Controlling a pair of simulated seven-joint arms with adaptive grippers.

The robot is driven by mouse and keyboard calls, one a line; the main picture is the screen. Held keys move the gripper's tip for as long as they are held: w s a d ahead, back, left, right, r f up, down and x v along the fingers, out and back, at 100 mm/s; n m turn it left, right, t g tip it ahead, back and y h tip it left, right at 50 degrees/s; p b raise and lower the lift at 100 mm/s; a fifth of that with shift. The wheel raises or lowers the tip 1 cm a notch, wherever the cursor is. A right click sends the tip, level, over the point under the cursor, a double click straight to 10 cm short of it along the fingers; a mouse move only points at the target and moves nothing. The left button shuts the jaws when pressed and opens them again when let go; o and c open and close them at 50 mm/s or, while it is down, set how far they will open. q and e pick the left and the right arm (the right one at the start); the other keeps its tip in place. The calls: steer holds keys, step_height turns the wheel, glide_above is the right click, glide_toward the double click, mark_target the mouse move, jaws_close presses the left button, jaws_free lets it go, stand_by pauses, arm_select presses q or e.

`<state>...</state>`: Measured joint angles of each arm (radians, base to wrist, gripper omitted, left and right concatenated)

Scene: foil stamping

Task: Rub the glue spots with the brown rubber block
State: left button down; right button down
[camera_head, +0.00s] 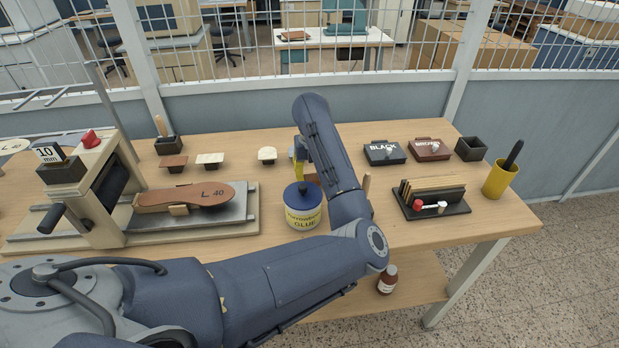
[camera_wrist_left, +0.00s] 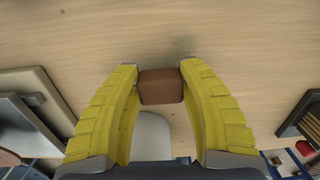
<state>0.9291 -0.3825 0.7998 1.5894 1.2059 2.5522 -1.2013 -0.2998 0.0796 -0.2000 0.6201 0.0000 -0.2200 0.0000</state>
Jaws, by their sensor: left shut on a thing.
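In the left wrist view, the brown rubber block (camera_wrist_left: 161,87) sits between the yellow fingers of my left gripper (camera_wrist_left: 160,76), which is shut on it. Bare wooden table shows beyond the block. In the head view my left gripper (camera_head: 299,168) is mostly hidden behind my own arm, behind the glue pot (camera_head: 303,208). A brown sole marked L 40 (camera_head: 180,196) lies on the bed of the press at the left. I cannot make out any glue spots. My right gripper is in neither view.
The press (camera_head: 100,190) fills the left of the table (camera_head: 400,240). Small brown and white pieces stand along the back. BLACK (camera_head: 384,153) and BROWN (camera_head: 429,149) boxes, a rack (camera_head: 432,199) and a yellow cup (camera_head: 500,180) stand at the right. A bottle (camera_head: 387,280) sits on the lower shelf.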

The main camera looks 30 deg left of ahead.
mark_target(320, 186)
arm_select(q)
steer(key=d+f, duration=0.2)
steer(key=d, duration=0.1)
steer(key=shift+s, duration=0.1)
steer(key=shift+w+a, duration=0.55)
steer(key=shift+w, duration=0.1)
steer(key=shift+w+a, duration=1.95)
steer(key=shift+w, duration=0.3)
steer(key=shift+r, duration=0.1)
steer(key=shift+w+r, duration=0.15)
steer(key=shift+r, duration=0.45)
steer(key=shift+d+r, duration=0.1)
steer(key=shift+r, duration=2.25)
steer(key=shift+r, duration=0.1)
step_height(320, 186, up, 3)
steer(key=shift+f, duration=0.1)
